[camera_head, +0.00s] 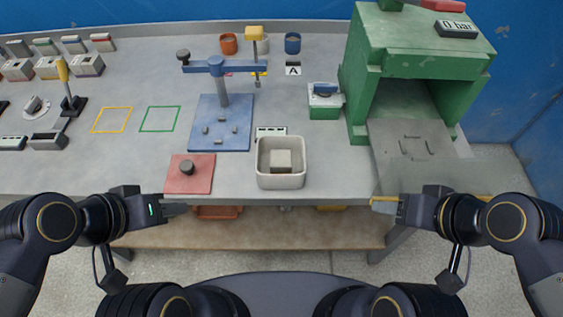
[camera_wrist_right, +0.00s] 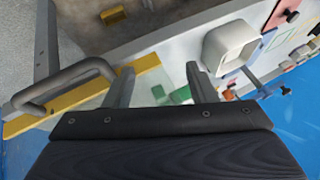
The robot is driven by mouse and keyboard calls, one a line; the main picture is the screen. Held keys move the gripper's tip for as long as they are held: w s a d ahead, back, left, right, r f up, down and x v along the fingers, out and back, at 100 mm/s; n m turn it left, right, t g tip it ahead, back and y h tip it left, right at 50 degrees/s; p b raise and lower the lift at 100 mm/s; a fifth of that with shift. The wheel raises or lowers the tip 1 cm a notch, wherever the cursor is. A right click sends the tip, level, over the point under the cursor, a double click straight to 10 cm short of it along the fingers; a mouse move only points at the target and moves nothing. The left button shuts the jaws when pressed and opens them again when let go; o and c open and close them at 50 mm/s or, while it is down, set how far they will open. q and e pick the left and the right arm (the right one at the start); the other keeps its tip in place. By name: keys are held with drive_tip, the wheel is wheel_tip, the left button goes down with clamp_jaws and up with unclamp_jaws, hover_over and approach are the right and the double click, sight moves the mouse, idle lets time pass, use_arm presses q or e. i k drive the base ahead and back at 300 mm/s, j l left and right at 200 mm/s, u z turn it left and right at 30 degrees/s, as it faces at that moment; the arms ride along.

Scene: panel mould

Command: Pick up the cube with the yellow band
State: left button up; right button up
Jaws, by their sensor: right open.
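A plain beige cube (camera_head: 281,160) sits inside the pale square bin (camera_head: 281,181) at the bench's front edge. I can make out no yellow band on it. The bin also shows in the right wrist view (camera_wrist_right: 231,45), but the cube cannot be made out there. My left gripper (camera_head: 182,209) is in front of the bench, left of the bin and apart from it; its jaw gap cannot be made out. My right gripper (camera_head: 385,204) is right of the bin, by the bench's front edge. Its fingers (camera_wrist_right: 160,80) are open with nothing between them.
A green machine (camera_head: 420,58) with a grey chute (camera_head: 410,150) stands at the right. A red plate (camera_head: 189,175) and blue stand (camera_head: 222,130) are left of the bin.

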sight(280, 160)
drive_tip(key=j+z, duration=0.15)
drive_tip(key=j, duration=1.25)
